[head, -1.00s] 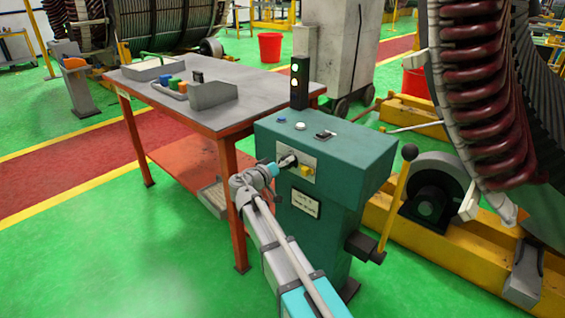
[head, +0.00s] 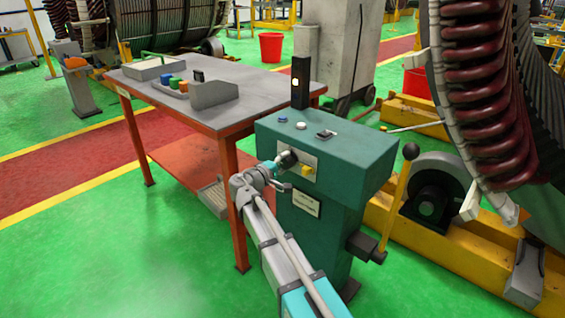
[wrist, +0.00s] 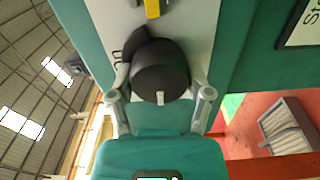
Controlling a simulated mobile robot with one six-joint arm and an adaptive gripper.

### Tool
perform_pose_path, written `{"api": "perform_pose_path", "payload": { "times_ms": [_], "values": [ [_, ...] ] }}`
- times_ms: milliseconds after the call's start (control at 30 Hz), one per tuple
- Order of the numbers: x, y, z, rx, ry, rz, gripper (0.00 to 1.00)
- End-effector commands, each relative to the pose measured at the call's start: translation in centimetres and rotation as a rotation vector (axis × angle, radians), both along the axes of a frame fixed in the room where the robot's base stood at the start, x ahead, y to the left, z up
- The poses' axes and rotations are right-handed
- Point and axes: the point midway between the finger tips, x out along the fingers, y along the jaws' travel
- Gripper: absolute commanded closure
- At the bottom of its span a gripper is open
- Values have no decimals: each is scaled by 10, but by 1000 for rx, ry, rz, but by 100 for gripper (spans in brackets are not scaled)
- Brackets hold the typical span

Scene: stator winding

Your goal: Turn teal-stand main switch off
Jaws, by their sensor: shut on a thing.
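The teal stand (head: 335,150) is in the middle of the head view. Its main switch is a round black knob (head: 287,159) on a pale panel on the front face, left of a yellow button (head: 307,171). In the wrist view the knob (wrist: 160,68) shows large, with a small white mark at its lower edge and "ON" lettering to its left, partly hidden. My gripper (head: 283,173) is at the knob, shut on it, with one finger on each side in the wrist view (wrist: 160,97).
A signal light (head: 300,82) on the stand shows one amber-white lamp. A yellow lever (head: 396,200) with a black ball sticks up at the stand's right. An orange-legged table (head: 225,110) stands close behind on the left. Green floor at front left is clear.

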Motion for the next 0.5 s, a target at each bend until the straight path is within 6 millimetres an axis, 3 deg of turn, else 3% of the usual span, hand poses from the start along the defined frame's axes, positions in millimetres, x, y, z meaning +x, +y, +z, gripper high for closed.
{"api": "perform_pose_path", "payload": {
  "times_ms": [500],
  "values": [
    [3,0,1,-58,40,1,82]
  ]
}}
